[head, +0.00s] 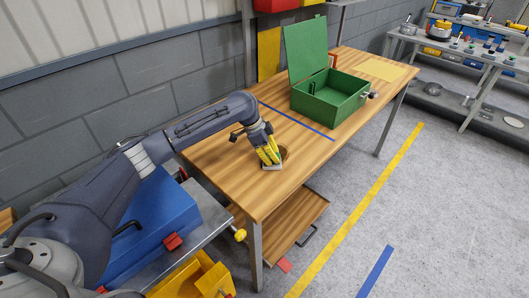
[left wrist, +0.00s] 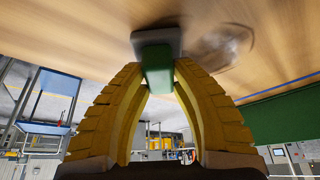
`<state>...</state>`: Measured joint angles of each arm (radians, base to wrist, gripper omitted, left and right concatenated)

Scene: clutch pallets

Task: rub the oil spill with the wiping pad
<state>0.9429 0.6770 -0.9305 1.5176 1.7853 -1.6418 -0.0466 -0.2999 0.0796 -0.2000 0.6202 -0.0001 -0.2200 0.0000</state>
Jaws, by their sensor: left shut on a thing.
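My left gripper (head: 269,154) is over the wooden table (head: 220,165), its yellow fingers pointing down. In the left wrist view the fingers (left wrist: 160,75) are shut on the green handle (left wrist: 157,62) of the wiping pad. The pad's grey base (left wrist: 157,38) is at the tabletop and seems to touch it. In the head view the pad (head: 271,167) shows as a pale edge below the fingertips. The oil spill (left wrist: 220,48) is a dark glossy patch right beside the pad. In the head view the spill (head: 284,152) shows brownish, partly hidden behind the gripper. My right gripper is in neither view.
An open green toolbox (head: 330,103) stands farther back on the table. A blue tape line (head: 297,120) crosses the tabletop between it and my gripper. A yellow sheet (head: 380,69) lies at the far end. The table's front right part is clear.

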